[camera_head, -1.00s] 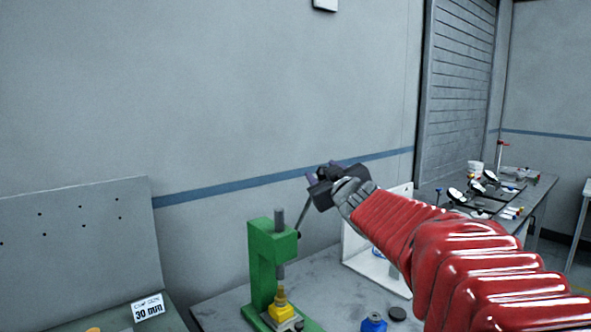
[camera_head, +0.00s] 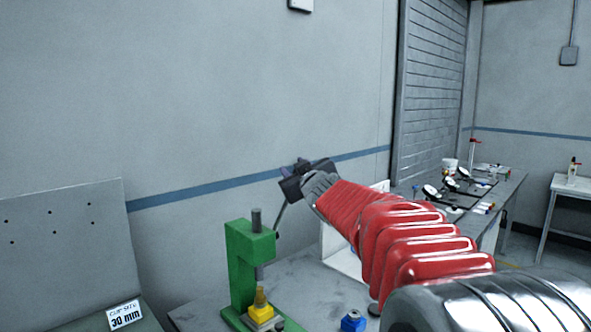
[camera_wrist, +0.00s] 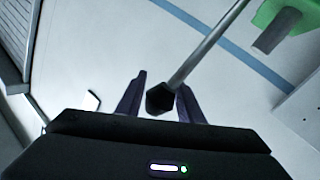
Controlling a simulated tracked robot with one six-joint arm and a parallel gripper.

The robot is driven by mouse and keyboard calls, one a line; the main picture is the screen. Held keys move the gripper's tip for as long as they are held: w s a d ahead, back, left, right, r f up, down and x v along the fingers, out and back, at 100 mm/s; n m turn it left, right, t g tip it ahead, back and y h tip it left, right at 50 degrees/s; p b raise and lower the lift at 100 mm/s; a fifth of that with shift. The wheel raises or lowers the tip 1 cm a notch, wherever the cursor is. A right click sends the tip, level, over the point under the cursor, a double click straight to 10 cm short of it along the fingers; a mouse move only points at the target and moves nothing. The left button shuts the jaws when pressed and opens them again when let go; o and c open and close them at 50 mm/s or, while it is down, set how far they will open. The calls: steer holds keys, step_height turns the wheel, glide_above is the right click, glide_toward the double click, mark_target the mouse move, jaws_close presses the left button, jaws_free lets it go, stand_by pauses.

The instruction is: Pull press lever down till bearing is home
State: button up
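The green press (camera_head: 240,260) stands on the bench in the head view, its grey ram (camera_head: 261,273) above a yellow fixture (camera_head: 261,312) with a brass-coloured piece on top. I cannot make out the bearing separately. The thin grey lever (camera_head: 282,214) slants up and right from the press to my gripper (camera_head: 301,175); it also shows in the wrist view (camera_wrist: 208,50). There its dark knob (camera_wrist: 160,98) lies between the two fingers of my gripper (camera_wrist: 159,97). The fingers stand apart, with narrow gaps seen on both sides of the knob.
A blue part (camera_head: 353,321) lies on the bench (camera_head: 310,297) right of the press. A white panel (camera_head: 340,250) stands behind my arm. A sign reading 30 mm (camera_head: 125,315) is at lower left. The wall is close behind the press.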

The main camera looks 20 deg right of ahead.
jaws_close()
stand_by(0.3)
steer(key=shift+s, duration=0.1)
